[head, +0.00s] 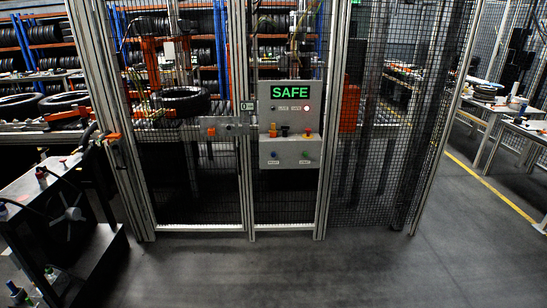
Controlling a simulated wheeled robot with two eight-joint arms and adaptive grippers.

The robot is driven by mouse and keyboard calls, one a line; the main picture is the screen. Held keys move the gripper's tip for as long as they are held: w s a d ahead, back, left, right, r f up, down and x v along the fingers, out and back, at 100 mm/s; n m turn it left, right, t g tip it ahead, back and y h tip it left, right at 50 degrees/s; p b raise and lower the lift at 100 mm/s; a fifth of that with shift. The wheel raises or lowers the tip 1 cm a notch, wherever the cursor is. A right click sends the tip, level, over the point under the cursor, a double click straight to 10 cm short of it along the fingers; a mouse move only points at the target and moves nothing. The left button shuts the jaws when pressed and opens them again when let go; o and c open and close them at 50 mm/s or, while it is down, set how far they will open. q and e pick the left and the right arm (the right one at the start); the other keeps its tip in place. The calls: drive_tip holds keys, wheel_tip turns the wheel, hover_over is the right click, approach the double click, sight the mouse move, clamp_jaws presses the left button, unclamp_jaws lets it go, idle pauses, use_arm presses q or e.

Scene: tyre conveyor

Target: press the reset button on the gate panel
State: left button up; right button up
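The grey gate panel (291,122) hangs on the mesh fence near the middle of the head view. Its green display (292,92) reads SAFE, above two small lamps; the right lamp glows pale red. A blue button (274,154) sits at the lower left of the panel, with a small label under it that looks like RESET. A green button (306,154) sits at the lower right. A red button on yellow (308,131) and small orange-red parts are higher up. Neither of my grippers is in view.
A dark bench (60,220) with a handwheel stands at the left front. Behind the fence are tyre racks (50,40) and a tyre (180,100). A work table (510,110) stands at the right. The grey floor (330,270) before the panel is clear.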

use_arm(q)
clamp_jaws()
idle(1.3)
